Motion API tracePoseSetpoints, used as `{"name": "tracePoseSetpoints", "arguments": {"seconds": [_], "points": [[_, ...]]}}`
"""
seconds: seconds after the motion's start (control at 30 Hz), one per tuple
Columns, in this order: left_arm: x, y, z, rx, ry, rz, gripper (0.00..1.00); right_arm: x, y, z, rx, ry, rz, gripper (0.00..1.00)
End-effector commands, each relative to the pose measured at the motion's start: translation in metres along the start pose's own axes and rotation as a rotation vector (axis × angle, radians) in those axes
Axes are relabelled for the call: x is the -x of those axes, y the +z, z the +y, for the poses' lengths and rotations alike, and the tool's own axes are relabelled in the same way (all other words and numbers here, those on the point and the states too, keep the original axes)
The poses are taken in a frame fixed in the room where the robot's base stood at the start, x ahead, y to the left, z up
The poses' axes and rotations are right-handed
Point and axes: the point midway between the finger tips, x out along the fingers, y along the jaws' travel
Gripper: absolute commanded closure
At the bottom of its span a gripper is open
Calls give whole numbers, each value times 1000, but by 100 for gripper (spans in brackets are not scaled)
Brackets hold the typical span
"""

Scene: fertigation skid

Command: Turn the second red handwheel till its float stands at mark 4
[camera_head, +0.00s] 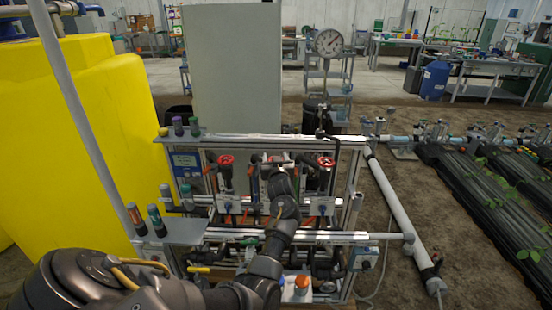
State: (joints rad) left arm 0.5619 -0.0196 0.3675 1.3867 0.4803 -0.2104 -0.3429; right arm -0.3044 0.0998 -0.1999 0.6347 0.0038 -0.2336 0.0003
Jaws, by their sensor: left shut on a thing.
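The skid (240,137) stands in front of me with a row of valves. One red handwheel (226,160) shows at the left of the row and another red handwheel (326,162) at the right. My left arm reaches in from the lower left, and my left gripper (275,163) is at the middle valve between them. It is shut on the second red handwheel, which is mostly hidden behind the gripper and wrist. The float tubes are small, and the second one's float and marks cannot be read. My right gripper is not in view.
A round gauge (328,42) rises above the skid. A yellow tank (70,140) is at the left and a grey cabinet (232,65) behind. A white pipe (393,205) runs along the right, beside bare soil.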

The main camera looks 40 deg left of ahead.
Motion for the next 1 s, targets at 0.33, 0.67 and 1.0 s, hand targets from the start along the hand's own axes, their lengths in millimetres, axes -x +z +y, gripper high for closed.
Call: {"name": "tracePoseSetpoints", "arguments": {"seconds": [0.33, 0.67, 1.0], "points": [[0, -1, -1, 2, -78, 2, 67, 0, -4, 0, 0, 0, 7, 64], [0, -2, -1, 3, -83, 4, 67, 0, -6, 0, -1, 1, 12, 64], [0, -1, -2, 2, -83, 3, 23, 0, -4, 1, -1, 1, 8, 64]]}}
